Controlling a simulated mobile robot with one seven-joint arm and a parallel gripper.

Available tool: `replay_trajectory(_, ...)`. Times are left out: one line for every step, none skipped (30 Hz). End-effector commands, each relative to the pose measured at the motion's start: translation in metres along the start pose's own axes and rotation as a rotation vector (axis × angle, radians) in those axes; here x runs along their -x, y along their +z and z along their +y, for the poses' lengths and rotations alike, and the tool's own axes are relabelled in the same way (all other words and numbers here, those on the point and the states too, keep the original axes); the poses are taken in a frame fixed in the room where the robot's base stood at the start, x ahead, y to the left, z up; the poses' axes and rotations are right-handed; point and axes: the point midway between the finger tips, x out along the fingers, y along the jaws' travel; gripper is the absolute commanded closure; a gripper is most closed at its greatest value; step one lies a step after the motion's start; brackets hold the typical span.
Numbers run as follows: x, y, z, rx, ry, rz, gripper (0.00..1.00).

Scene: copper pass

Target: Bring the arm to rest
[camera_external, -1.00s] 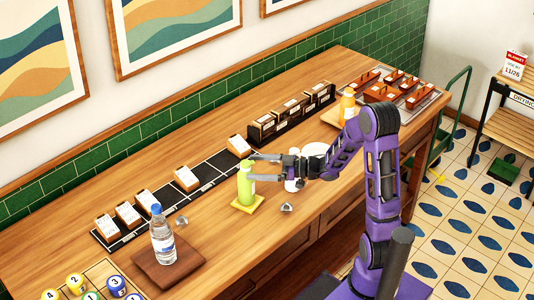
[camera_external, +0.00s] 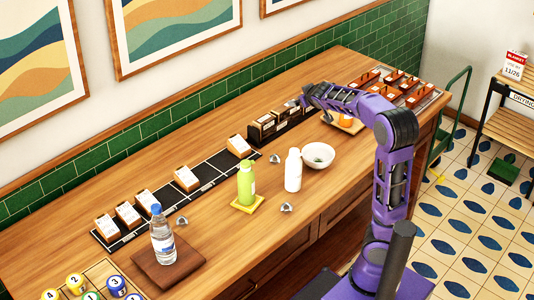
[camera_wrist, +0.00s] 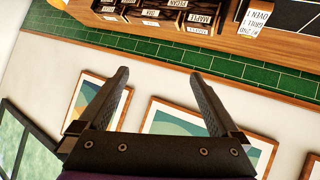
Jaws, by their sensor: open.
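My purple arm (camera_external: 395,165) is raised and folded back over the counter, its forearm pointing left toward the wall. My gripper (camera_wrist: 158,76) is open and empty in the wrist view, with the wall and framed pictures beyond its fingers. The green bottle (camera_external: 246,183) stands upright on a yellow mat (camera_external: 248,206), apart from the gripper.
A white bottle (camera_external: 293,170) and white bowl (camera_external: 318,154) stand mid-counter. A water bottle (camera_external: 162,238) stands on a brown board (camera_external: 185,262). An orange bottle on a wooden board is partly hidden behind my arm. The front middle of the counter (camera_external: 235,240) is clear.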

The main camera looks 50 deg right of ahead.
Motion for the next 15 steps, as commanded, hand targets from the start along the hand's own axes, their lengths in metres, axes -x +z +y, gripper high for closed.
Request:
replay_trajectory(0.007,-0.001,0.010,-0.037,0.027,-0.047,0.01)
replay_trajectory(0.010,0.001,0.017,-0.060,0.045,-0.082,0.01)
replay_trajectory(0.015,0.005,0.027,-0.094,0.066,-0.128,0.01)
replay_trajectory(0.019,0.008,0.033,-0.119,0.080,-0.162,0.01)
replay_trajectory(0.023,0.011,0.038,-0.141,0.092,-0.195,0.01)
replay_trajectory(0.028,0.015,0.045,-0.170,0.104,-0.238,0.01)
replay_trajectory(0.031,0.018,0.049,-0.189,0.112,-0.268,0.01)
replay_trajectory(0.035,0.022,0.052,-0.207,0.119,-0.297,0.01)
replay_trajectory(0.040,0.025,0.055,-0.228,0.125,-0.331,0.01)
replay_trajectory(0.043,0.028,0.057,-0.244,0.129,-0.356,0.01)
replay_trajectory(0.046,0.031,0.060,-0.258,0.132,-0.380,0.01)
replay_trajectory(0.050,0.034,0.062,-0.275,0.136,-0.411,0.01)
replay_trajectory(0.053,0.037,0.064,-0.289,0.137,-0.433,0.01)
replay_trajectory(0.056,0.039,0.065,-0.300,0.139,-0.454,0.01)
replay_trajectory(0.060,0.042,0.066,-0.315,0.140,-0.482,0.01)
